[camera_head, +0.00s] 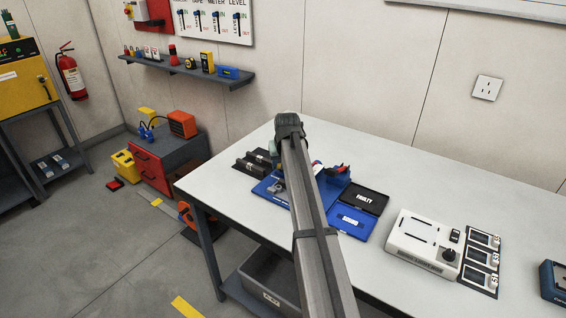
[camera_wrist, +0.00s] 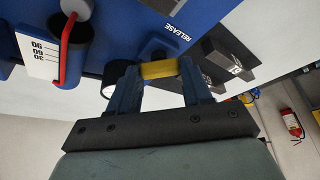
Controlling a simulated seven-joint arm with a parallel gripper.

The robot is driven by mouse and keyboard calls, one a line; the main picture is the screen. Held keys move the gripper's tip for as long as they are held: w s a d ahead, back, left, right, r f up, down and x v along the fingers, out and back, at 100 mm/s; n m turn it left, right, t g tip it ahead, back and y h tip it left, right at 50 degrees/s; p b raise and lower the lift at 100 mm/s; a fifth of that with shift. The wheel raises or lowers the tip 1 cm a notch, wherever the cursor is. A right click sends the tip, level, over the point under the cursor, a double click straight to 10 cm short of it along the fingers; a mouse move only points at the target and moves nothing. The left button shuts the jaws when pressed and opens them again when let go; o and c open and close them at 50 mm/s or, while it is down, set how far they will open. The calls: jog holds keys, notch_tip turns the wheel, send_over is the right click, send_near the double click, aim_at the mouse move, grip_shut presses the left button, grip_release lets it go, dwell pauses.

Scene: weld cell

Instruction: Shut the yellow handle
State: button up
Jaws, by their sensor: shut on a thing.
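The yellow handle (camera_wrist: 158,70) shows in the wrist view as a short bar. My gripper (camera_wrist: 158,78) is shut on it, with one dark blue finger at each end of the bar. The handle sits by a blue fixture (camera_wrist: 125,25) with the word RELEASE on it. In the head view my arm covers the gripper and the handle. Parts of the blue fixture (camera_head: 336,188) show to the right of the arm there, and some of its blue base shows to the left.
A red pointer (camera_wrist: 64,62) stands over a white scale card in the wrist view. Dark blocks (camera_head: 248,166) lie left of the fixture. A black FAULTY tray (camera_head: 364,190) and a blue tray (camera_head: 345,228) lie to its right, then a white instrument box (camera_head: 415,238). The table's back is clear.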

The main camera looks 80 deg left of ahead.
jog(key=m, duration=0.1)
jog(key=m+t, duration=0.1)
jog(key=m, duration=0.2)
jog(key=shift+s+a+m+t, duration=0.1)
jog(key=shift+s+m+t, duration=0.2)
jog(key=shift+t, duration=0.1)
jog(key=m+t+h, duration=0.1)
jog(key=m, duration=0.3)
jog(key=shift+m+t, duration=0.3)
jog(key=o, duration=0.8)
jog(key=v, duration=1.4)
jog(key=shift+a, duration=0.2)
